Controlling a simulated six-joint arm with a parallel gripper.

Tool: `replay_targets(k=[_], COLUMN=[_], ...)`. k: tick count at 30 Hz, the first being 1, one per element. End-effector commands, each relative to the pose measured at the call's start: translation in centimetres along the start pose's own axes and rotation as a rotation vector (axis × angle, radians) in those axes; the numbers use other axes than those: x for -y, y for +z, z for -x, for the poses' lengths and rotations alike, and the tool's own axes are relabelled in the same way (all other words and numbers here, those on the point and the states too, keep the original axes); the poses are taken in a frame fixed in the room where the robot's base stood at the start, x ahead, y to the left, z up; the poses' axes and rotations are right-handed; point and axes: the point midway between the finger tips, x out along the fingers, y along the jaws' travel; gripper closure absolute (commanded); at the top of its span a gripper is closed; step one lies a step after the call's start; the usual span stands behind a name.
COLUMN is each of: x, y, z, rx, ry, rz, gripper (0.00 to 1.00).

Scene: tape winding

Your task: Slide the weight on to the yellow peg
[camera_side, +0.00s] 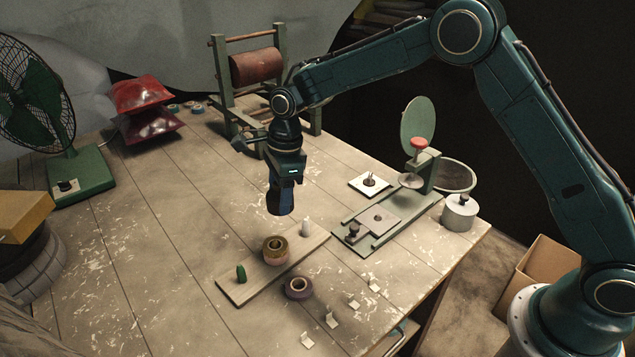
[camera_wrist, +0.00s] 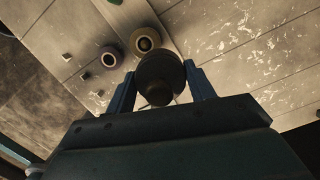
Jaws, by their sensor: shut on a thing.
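My gripper (camera_side: 280,203) hangs above the table behind the board, its fingers pointing down. In the wrist view its blue fingers (camera_wrist: 160,88) are shut on a dark round weight (camera_wrist: 158,72). No clearly yellow peg shows; I cannot tell whether the stack hides one. The weight is apart from the board.
A loose purple tape roll (camera_side: 298,288) lies in front of the board, near several small pale tabs (camera_side: 332,320). A metal slide fixture (camera_side: 380,218) and a lidded pot (camera_side: 459,212) stand to the right. A fan (camera_side: 38,110) stands at the left. The table's left middle is clear.

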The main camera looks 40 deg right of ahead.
Motion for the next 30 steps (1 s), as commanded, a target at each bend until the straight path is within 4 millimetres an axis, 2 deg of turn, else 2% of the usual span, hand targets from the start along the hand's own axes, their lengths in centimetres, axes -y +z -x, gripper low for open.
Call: replay_targets(k=[3,8,20,30], x=[-1.6,-2.6,-2.7,-2.7], y=[1.6,2.5,2.6,2.3], z=[-1.2,-2.0,-2.4,-4.0], rx=[-0.003,-0.004,-0.004,-0.005], ry=[-0.002,-0.006,-0.006,-0.005], rz=[0.003,0.003,0.002,0.002], gripper=[0.81,0.81,0.81,0.81])
